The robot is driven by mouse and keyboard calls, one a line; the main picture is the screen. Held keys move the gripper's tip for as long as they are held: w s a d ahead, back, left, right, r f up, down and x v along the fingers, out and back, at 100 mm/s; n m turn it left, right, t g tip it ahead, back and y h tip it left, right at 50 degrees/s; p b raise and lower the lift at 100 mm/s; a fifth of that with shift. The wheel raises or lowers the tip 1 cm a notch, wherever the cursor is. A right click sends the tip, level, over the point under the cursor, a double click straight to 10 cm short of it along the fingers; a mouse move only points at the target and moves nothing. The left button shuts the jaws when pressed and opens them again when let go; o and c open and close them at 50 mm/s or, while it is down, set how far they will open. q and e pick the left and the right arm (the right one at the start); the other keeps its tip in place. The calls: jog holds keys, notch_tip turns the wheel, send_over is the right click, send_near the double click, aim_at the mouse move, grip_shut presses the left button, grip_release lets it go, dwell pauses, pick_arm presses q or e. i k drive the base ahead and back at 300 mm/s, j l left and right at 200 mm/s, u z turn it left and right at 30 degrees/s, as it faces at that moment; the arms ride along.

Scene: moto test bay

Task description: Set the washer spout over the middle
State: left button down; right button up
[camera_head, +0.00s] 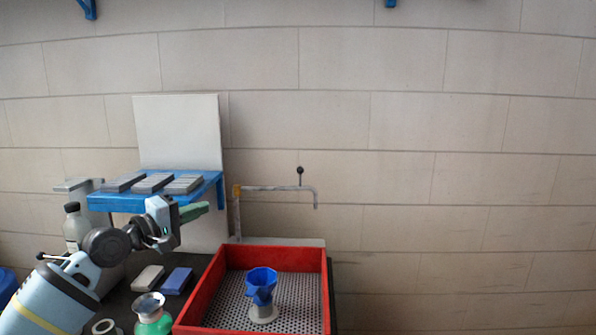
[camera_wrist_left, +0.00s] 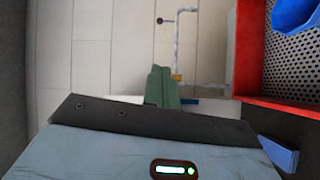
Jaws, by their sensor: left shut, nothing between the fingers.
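The washer spout (camera_head: 275,189) is a thin grey pipe. It rises at the back left of the red washer basin (camera_head: 204,286), has a yellowish joint at its bend, runs right and ends in a short downturned tip. A black knob (camera_head: 300,171) on a short stem stands on it. The spout also shows in the left wrist view (camera_wrist_left: 179,40). My left gripper (camera_head: 203,210), with green fingers, is shut and empty, left of the spout's upright pipe and apart from it. In the left wrist view its fingers (camera_wrist_left: 161,88) lie together. My right gripper is not in view.
A blue faceted cup-like part (camera_head: 262,283) stands on the basin's perforated floor. A blue shelf (camera_head: 120,203) with grey slabs is behind my left arm. A grey bottle (camera_head: 74,228), a green jar (camera_head: 152,318) and two blocks stand left of the basin. The right side is clear.

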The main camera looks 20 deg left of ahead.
aim_at(237, 189)
jog(key=i+l, duration=0.1)
jog(key=i, duration=0.35)
jog(key=i+l, duration=0.1)
jog(key=i, duration=0.3)
